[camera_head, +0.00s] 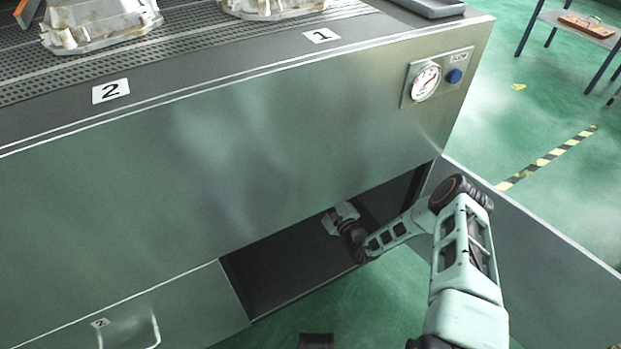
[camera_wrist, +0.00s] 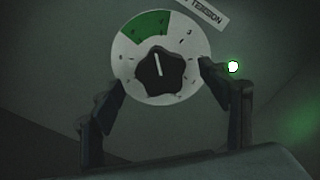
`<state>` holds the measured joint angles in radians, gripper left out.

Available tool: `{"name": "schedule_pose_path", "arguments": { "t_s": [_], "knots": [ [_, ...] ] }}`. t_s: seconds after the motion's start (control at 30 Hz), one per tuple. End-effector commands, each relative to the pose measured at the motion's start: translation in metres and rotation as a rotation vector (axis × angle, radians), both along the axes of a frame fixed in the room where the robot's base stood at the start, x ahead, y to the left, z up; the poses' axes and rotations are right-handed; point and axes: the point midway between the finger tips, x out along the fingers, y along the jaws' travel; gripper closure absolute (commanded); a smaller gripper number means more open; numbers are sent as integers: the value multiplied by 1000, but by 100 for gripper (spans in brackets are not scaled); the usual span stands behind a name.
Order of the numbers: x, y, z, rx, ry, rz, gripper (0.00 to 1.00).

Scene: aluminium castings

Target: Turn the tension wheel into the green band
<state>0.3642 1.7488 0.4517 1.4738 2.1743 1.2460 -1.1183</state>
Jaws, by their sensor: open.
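The tension wheel (camera_wrist: 161,78) is a black lobed knob on a round white dial (camera_wrist: 125,68), seen in the wrist view. The green band (camera_wrist: 147,26) covers the dial's upper left to top. The knob's white line points up and slightly left, apparently toward the right part of the green band. My gripper (camera_wrist: 162,78) is open, one finger on each side of the knob, over the dial's edges. I cannot tell whether either finger touches it. In the head view my gripper (camera_head: 340,217) reaches into the low opening of the metal cabinet; the wheel is hidden there.
A label reading TENSION (camera_wrist: 205,12) sits above the dial, and a lit white-green lamp (camera_wrist: 233,67) is right of it. The cabinet front (camera_head: 200,190) overhangs the dark opening (camera_head: 285,260). A panel (camera_head: 540,250) stands right of my arm. A gauge (camera_head: 425,82) and blue button (camera_head: 454,76) are higher up.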

Motion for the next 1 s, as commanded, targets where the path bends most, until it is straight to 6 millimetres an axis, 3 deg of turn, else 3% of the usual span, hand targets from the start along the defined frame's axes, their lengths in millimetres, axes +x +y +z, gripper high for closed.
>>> {"name": "schedule_pose_path", "arguments": {
  "t_s": [0.2,0.37,1.0],
  "knots": [
    [-35,-24,0,0,2,-1,30],
    [-48,-33,0,0,0,0,30],
    [-52,-34,0,-5,0,10,30]
  ]
}}
